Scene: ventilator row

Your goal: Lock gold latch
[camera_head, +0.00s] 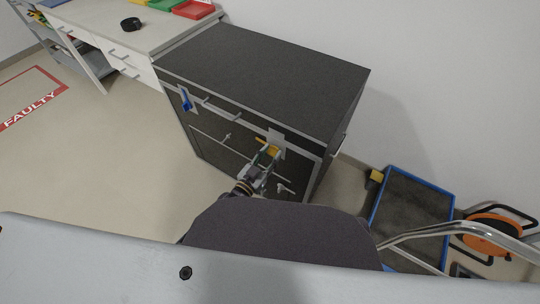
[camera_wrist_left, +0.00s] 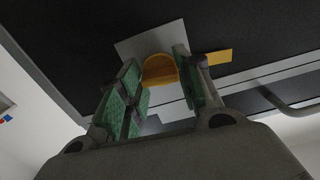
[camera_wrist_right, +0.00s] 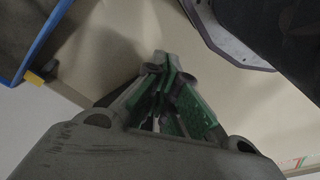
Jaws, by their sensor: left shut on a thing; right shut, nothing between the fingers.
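The gold latch (camera_head: 272,149) is on a light plate on the front of the dark cabinet (camera_head: 265,70), near its top right. In the left wrist view its rounded gold knob (camera_wrist_left: 159,70) sits between my green finger pads, with a gold bar (camera_wrist_left: 218,57) sticking out to the right. My left gripper (camera_head: 266,158) is shut on the gold latch; it also shows in the left wrist view (camera_wrist_left: 158,75). My right gripper (camera_wrist_right: 168,65) is shut and empty above the floor, in the right wrist view only.
A blue latch (camera_head: 185,99) is on the cabinet's left front. A desk (camera_head: 150,38) with coloured trays stands at back left. A blue-edged cart (camera_head: 412,212) and an orange reel (camera_head: 492,233) stand at right. Floor at left is clear.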

